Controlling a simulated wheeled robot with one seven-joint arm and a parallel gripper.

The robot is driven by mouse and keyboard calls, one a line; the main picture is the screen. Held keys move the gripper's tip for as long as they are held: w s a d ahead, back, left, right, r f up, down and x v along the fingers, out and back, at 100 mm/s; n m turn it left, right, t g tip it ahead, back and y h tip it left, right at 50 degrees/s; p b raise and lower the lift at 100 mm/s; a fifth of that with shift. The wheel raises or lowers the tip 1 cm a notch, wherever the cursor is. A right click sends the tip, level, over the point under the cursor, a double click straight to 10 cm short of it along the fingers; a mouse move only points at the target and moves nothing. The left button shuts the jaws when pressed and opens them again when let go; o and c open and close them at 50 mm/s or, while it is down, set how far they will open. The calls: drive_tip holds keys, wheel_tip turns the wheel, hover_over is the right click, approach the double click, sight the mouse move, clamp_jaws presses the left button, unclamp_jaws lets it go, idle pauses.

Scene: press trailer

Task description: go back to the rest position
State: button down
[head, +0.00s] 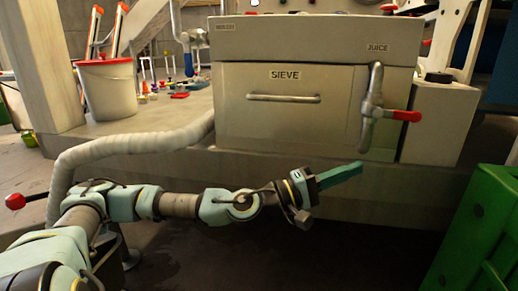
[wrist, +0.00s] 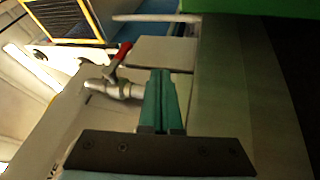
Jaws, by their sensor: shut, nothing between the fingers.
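My gripper (head: 340,174) is at the end of my arm, low in front of the grey press cabinet in the head view. Its green fingers are together and empty, pointing right and slightly up. They also show in the wrist view (wrist: 161,98), closed side by side. The fingers are apart from the lever valve (head: 371,108) with the red handle end, which is up and to their right in the head view. That valve (wrist: 122,89) shows just left of the fingers in the wrist view.
The cabinet has a drawer front labelled SIEVE (head: 285,100). A green crate (head: 470,235) stands at the lower right. A pale hose (head: 130,146) curves behind my arm. A white bucket (head: 107,92) stands at the back left. Dark floor is clear below my gripper.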

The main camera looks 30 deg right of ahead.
drive_tip(key=s+a+f+m+y, duration=0.1)
drive_tip(key=a+f+m+y, duration=0.15)
drive_tip(key=f, duration=0.35)
drive_tip(key=s+a+f+m+g+y, duration=0.1)
drive_tip(key=a+f+y, duration=0.25)
drive_tip(key=f, duration=0.25)
drive_tip(key=s+a+f+m+y, duration=0.1)
drive_tip(key=s+a+f+y, duration=0.2)
drive_tip(key=f, duration=0.4)
drive_tip(key=w+a+f+n+t+y, duration=0.15)
drive_tip(key=w+a+y, duration=0.25)
drive_tip(key=w+a, duration=0.5)
drive_tip(key=w+a+f+t+y, duration=0.3)
drive_tip(key=w+a+y, duration=0.25)
drive_tip(key=a, duration=0.55)
drive_tip(key=w+a+r+n+t+y, duration=0.1)
drive_tip(key=w+a+r+n+t, duration=0.2)
drive_tip(key=a+r, duration=0.55)
drive_tip(key=w+a+r+n+t+y, duration=0.1)
drive_tip(key=w+a+r+n, duration=0.25)
drive_tip(key=a+r, duration=0.55)
wheel_tip(320, 180, up, 26)
drive_tip(key=w+p, duration=0.1)
drive_tip(key=p, duration=2.6)
drive_tip(key=shift+a+r, duration=0.15)
drive_tip(key=shift+a, duration=0.15)
